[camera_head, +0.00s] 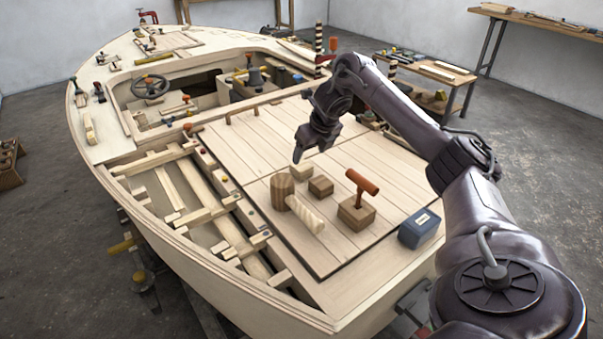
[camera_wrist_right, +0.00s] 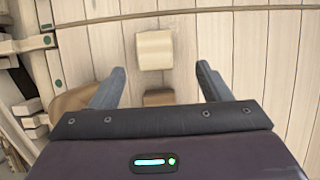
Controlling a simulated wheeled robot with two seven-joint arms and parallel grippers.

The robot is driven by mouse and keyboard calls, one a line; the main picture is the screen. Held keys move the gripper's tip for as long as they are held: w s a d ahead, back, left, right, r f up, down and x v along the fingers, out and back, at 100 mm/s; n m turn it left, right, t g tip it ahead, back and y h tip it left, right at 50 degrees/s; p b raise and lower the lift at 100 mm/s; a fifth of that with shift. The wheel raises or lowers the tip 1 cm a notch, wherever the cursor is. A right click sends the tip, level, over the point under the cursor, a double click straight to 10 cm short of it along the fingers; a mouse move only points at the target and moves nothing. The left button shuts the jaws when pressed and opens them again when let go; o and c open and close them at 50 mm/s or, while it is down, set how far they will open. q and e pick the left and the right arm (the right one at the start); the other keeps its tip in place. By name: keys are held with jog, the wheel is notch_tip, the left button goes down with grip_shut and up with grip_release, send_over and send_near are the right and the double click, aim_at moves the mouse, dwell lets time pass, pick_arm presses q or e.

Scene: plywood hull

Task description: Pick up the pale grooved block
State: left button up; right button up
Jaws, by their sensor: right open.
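The pale block (camera_head: 302,171) lies on the plank deck behind the mallet head. In the right wrist view the pale block (camera_wrist_right: 155,50) sits ahead of the fingertips, roughly centred between them; its grooves are hard to make out. My right gripper (camera_head: 297,156) is above the deck close to the block, pointing down. In its wrist view the right gripper (camera_wrist_right: 160,70) has its fingers wide apart with nothing held between them. My left gripper is not in view.
A mallet (camera_head: 283,191) with a pale handle, a brown block (camera_head: 320,186), a block with an orange-handled tool (camera_head: 357,211) and a blue box (camera_head: 419,228) stand close by. The brown block (camera_wrist_right: 158,97) lies between the fingers' outlines. Open hull framing (camera_head: 190,195) is to the left.

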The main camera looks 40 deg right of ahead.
aim_at(303, 166)
jog(key=shift+w+f, duration=0.2)
jog(key=shift+f, duration=0.45)
jog(key=shift+w+a+f, duration=0.15)
jog(key=shift+a+f, duration=0.05)
jog(key=shift+f, duration=0.4)
jog(key=x, duration=0.3)
jog(key=shift+w+a+f, duration=0.1)
jog(key=shift+f, duration=0.3)
jog(key=shift+w+f, duration=0.2)
jog(key=shift+f, duration=0.15)
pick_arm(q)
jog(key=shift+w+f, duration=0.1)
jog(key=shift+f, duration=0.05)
pick_arm(e)
jog(key=c, duration=1.1)
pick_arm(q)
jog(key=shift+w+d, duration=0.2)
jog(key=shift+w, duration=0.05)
pick_arm(e)
jog(key=shift+o, duration=0.2)
jog(key=shift+r, duration=0.15)
